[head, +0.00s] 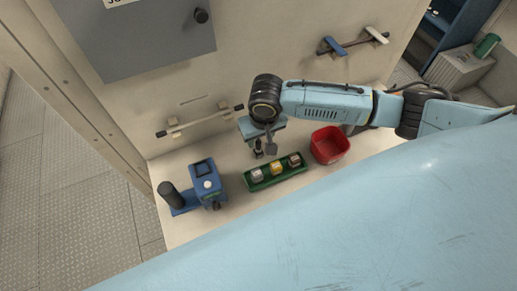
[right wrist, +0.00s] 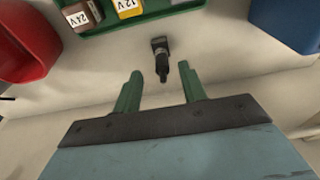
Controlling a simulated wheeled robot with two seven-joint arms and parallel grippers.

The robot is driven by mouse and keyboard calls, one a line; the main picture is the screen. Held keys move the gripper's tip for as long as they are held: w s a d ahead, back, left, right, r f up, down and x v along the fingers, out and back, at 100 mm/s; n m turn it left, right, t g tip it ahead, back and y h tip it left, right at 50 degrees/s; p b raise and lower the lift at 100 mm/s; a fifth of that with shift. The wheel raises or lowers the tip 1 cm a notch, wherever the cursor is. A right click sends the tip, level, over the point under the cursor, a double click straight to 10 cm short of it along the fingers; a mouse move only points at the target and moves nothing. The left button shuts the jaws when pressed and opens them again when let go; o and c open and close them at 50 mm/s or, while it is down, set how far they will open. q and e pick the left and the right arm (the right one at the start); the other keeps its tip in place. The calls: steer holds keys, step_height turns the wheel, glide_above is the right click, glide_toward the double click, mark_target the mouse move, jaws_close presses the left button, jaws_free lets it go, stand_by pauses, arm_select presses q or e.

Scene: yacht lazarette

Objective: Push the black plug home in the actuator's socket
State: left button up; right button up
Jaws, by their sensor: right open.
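The black plug (right wrist: 160,58) is on the pale bench in the right wrist view, just ahead of my right gripper (right wrist: 160,88). The green fingers are apart, one on each side of the plug's line, with nothing held between them. In the head view my right gripper (head: 264,150) points down at the bench behind the green tray; the plug is hard to tell from the fingers there. The blue actuator (head: 203,180) stands to the left, with a black cylinder on its base. I cannot make out its socket clearly. My left gripper is not in view.
A green tray (head: 275,178) with three labelled blocks sits just in front of my right gripper. A red bin (head: 330,145) stands to its right. A wall with bar handles (head: 200,122) rises behind. Bare bench lies between tray and actuator.

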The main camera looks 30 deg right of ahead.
mark_target(259, 141)
steer(key=f, duration=0.3)
steer(key=shift+w+a+f, duration=0.1)
steer(key=shift+w+f, duration=0.1)
steer(key=shift+w, duration=0.1)
jaws_close()
